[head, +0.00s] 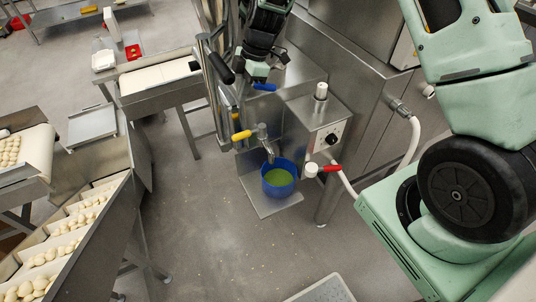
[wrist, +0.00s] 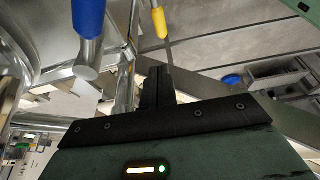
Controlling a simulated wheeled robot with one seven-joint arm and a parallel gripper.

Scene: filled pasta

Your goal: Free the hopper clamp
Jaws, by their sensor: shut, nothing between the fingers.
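My gripper (wrist: 158,88) is shut and empty, its dark fingers together in the wrist view. In the head view my gripper (head: 256,68) hangs over the steel machine, and its fingertips are hard to make out. A blue-gripped handle (head: 265,87) shows just below it; a blue grip (wrist: 89,16) on a metal stub is left of my fingers in the wrist view. A yellow-gripped handle (head: 241,135) sits lower on the machine; a yellow grip (wrist: 159,22) shows beyond my fingertips. A red-gripped handle (head: 331,169) is at lower right. I cannot tell which handle belongs to the hopper clamp.
Black-gripped bars (head: 220,68) stand left of my gripper. A control box (head: 318,118) stands at right, with a white hose (head: 412,140) beyond. A blue tub (head: 279,177) with green contents sits below a spout. Dough trays (head: 65,235) are at left; the middle floor is clear.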

